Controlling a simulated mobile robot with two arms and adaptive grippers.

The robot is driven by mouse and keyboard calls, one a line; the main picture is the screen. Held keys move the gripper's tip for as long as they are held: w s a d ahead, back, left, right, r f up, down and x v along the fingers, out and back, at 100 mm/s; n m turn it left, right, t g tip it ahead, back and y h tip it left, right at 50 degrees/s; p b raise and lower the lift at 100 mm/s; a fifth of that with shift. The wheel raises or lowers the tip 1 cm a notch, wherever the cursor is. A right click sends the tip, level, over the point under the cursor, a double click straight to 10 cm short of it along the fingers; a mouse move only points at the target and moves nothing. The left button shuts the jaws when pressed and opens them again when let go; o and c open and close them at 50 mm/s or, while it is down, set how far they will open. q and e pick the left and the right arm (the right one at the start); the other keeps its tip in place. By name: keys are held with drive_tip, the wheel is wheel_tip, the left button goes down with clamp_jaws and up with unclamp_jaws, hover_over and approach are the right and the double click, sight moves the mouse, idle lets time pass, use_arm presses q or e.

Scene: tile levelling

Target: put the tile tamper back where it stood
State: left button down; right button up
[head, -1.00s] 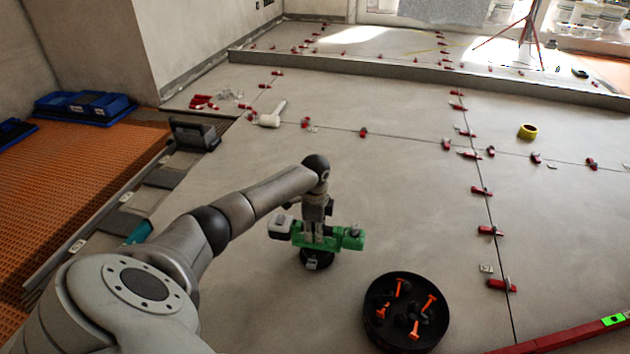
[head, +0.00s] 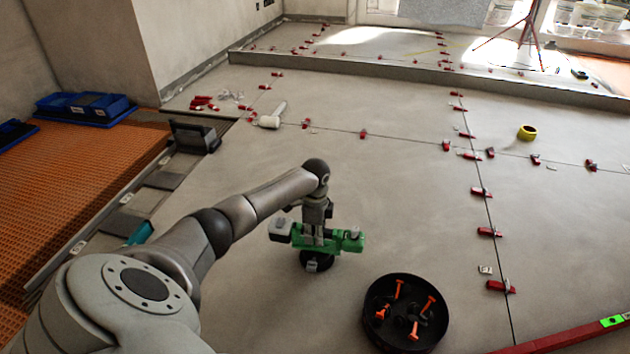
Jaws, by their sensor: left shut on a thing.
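The tile tamper (head: 350,240) has a green body with a grey block at its left end and a dark round foot (head: 316,262) below. My left gripper (head: 317,236) points down onto the middle of the green body and is shut on it. The gripper hides part of the tamper's middle. The foot is at or close to the grey tiled floor; I cannot tell whether it touches. My right gripper is out of view.
A black round tub (head: 405,312) with orange-handled pieces stands just right of the tamper. A red level (head: 575,338) lies at the bottom right. Red wedges (head: 481,193) line the tile joints. A yellow tape roll (head: 527,132) lies farther back. Floor behind the tamper is clear.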

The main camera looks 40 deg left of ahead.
use_arm(q)
drive_tip(key=shift+f, duration=0.3)
idle(0.5)
idle(0.3)
drive_tip(key=c, duration=1.4)
unclamp_jaws()
drive_tip(key=shift+r, duration=0.1)
drive_tip(key=shift+o, duration=0.8)
drive_tip(key=shift+f, duration=0.2)
wheel_tip(320, 180, up, 12)
drive_tip(key=shift+r, duration=0.15)
drive_tip(key=shift+d, duration=0.1)
